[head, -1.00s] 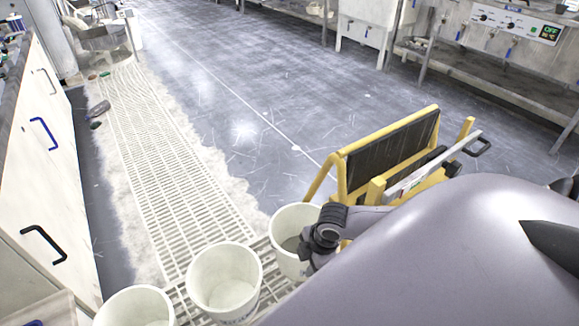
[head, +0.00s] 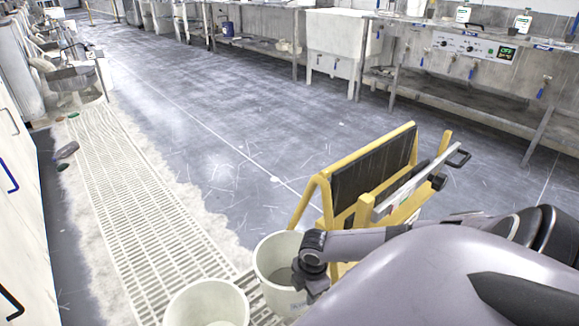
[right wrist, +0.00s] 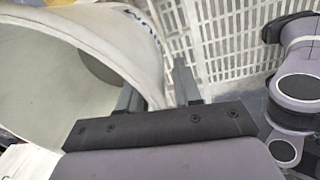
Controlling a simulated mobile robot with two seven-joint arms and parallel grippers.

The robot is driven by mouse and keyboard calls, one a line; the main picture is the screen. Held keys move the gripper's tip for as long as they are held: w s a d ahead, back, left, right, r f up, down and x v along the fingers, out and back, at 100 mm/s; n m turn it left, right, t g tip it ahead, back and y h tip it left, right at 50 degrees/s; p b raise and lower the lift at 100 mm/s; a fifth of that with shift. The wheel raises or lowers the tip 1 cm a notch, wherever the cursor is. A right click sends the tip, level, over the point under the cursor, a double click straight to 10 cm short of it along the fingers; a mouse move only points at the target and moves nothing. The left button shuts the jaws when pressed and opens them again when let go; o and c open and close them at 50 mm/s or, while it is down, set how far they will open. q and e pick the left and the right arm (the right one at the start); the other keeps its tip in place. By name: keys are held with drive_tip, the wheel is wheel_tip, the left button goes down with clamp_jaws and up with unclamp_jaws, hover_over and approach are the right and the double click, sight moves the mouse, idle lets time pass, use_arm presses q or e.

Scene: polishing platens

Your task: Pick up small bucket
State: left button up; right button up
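A white bucket (head: 268,262) stands on the floor grating at the lower middle of the head view. A second white bucket (head: 205,305) stands left of it, cut off by the bottom edge. Their sizes are hard to compare. My right gripper (head: 301,284) is at the right side of the first bucket. In the right wrist view, a bucket's open mouth (right wrist: 50,85) fills the left. The two fingers of my right gripper (right wrist: 157,92) are apart, with the bucket's wall between them and a gap visible. My left gripper is not in view.
A yellow frame with a dark panel (head: 372,175) stands right behind the first bucket, close to my right arm. White floor grating (head: 135,195) runs along the left beside cabinets. Sinks and benches (head: 335,45) line the back. The grey floor (head: 220,120) between is open.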

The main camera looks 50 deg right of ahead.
clamp_jaws()
idle(1.4)
